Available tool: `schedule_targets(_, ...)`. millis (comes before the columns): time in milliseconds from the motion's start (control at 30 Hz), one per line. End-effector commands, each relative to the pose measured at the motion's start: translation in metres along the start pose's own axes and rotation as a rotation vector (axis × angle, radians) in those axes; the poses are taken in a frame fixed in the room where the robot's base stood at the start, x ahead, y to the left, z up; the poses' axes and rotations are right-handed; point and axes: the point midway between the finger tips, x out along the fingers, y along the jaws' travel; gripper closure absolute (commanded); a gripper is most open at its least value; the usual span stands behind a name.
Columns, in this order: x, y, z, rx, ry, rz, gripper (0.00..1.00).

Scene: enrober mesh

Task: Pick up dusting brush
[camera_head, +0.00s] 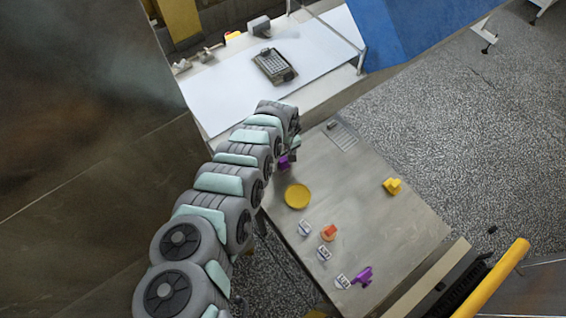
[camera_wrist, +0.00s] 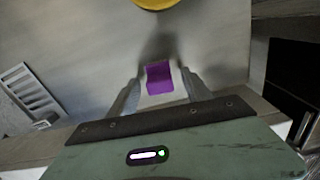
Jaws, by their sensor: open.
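A small purple object (camera_head: 285,162) lies near the left edge of the grey metal table, partly hidden by my arm in the head view. In the wrist view the purple object (camera_wrist: 160,77) appears as a blocky shape between my fingertips. It may be the dusting brush, but I see no bristles. My gripper (camera_wrist: 160,82) is open, with one finger on each side of the purple object. I cannot tell whether either finger touches it. A second purple item (camera_head: 362,277) lies near the table's front edge, beside a white label.
The metal table (camera_head: 375,225) also carries a yellow disc (camera_head: 297,195), an orange item (camera_head: 328,232), a yellow item (camera_head: 392,186) and white labels (camera_head: 324,252). A slotted grate (camera_head: 342,135) is at the back corner. A yellow rail (camera_head: 490,280) stands at the right.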

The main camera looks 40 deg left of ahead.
Motion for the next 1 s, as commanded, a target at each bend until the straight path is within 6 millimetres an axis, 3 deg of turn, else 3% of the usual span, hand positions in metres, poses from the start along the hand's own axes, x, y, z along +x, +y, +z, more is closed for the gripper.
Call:
schedule_targets(167, -0.0001, -0.0002, 0.0002, 0.0, -0.001, -0.001, 0.43)
schedule_targets(833, 0.0, -0.0004, 0.0005, 0.0, -0.002, -0.001, 0.98)
schedule_targets(1000, 0.0, -0.0004, 0.0005, 0.0, -0.002, -0.001, 1.0)
